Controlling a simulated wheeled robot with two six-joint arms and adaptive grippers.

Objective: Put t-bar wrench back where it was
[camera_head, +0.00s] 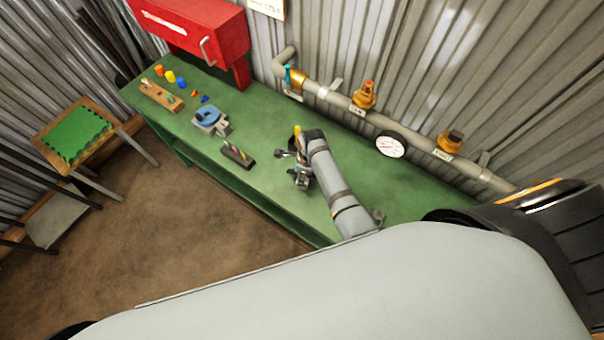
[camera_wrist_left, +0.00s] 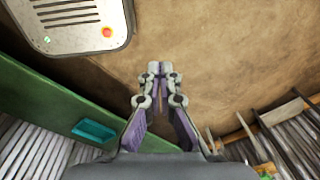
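I cannot make out the t-bar wrench with certainty in either view. In the head view, my right gripper (camera_head: 291,167) is low over the middle of the green bench, its two fingers spread apart. I see nothing between them, though the view is small. A small yellow-tipped item (camera_head: 297,131) shows just behind it, partly hidden by the wrist. My left gripper (camera_wrist_left: 157,68) shows only in its wrist view, pointing at the brown floor. Its fingertips are together, with nothing visible between them.
The green bench (camera_head: 265,180) carries a black tray (camera_head: 237,155), a blue vise-like tool (camera_head: 210,120) and a wooden block (camera_head: 160,96). A pipe (camera_head: 335,98) with orange valves and a gauge (camera_head: 391,147) runs behind. A red cabinet (camera_head: 205,25) overhangs. A stool (camera_head: 75,135) stands left.

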